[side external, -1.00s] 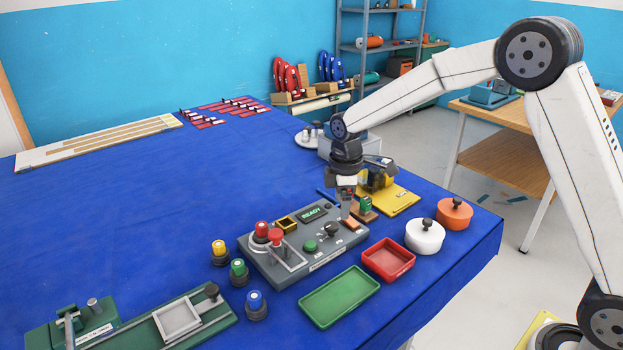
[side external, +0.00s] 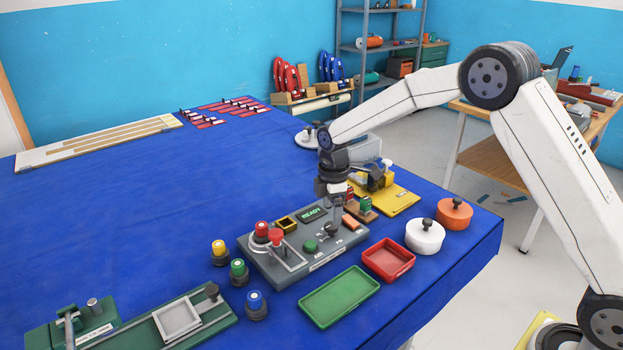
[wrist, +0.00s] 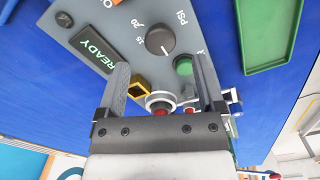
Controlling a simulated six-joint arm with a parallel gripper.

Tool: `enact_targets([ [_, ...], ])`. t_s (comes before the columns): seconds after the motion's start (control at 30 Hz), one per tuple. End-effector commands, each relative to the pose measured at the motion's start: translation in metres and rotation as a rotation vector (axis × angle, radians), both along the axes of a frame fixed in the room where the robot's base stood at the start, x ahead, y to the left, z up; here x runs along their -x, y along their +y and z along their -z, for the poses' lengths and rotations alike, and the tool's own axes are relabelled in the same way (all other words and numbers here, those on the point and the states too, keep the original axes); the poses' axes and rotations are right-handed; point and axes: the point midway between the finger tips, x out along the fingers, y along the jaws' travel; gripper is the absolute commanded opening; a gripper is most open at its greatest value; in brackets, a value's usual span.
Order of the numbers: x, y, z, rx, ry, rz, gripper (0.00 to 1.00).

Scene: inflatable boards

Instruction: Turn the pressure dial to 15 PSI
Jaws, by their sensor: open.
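The pressure dial is a black round knob (wrist: 160,41) on a grey control panel (side external: 290,266), with a white pointer line and the printed marks 15, 20 and PSI around it in the wrist view. The pointer line aims toward the bottom of that view, away from the 15 and 20 marks. My gripper (wrist: 163,64) is open and empty, its two fingers spread on either side below the dial in the wrist view. In the side view my gripper (side external: 335,218) points down over the dial, which it partly hides. I cannot tell whether they touch.
The panel also carries a lit READY display (wrist: 96,52), a green button (wrist: 183,66), a yellow-framed socket (wrist: 138,88) and red-topped controls (side external: 275,238). A red tray (side external: 388,261), a green tray (side external: 340,297) and a white pot (side external: 424,236) stand near its right side.

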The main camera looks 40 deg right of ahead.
Motion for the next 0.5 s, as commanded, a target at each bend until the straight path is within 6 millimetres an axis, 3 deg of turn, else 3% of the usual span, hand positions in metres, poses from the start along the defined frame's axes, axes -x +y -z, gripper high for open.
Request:
enact_targets([
  [0.2,0.000,0.000,0.028,0.001,0.001,0.001,0.87],
  [0.5,0.000,0.000,0.044,0.000,-0.001,0.001,0.87],
])
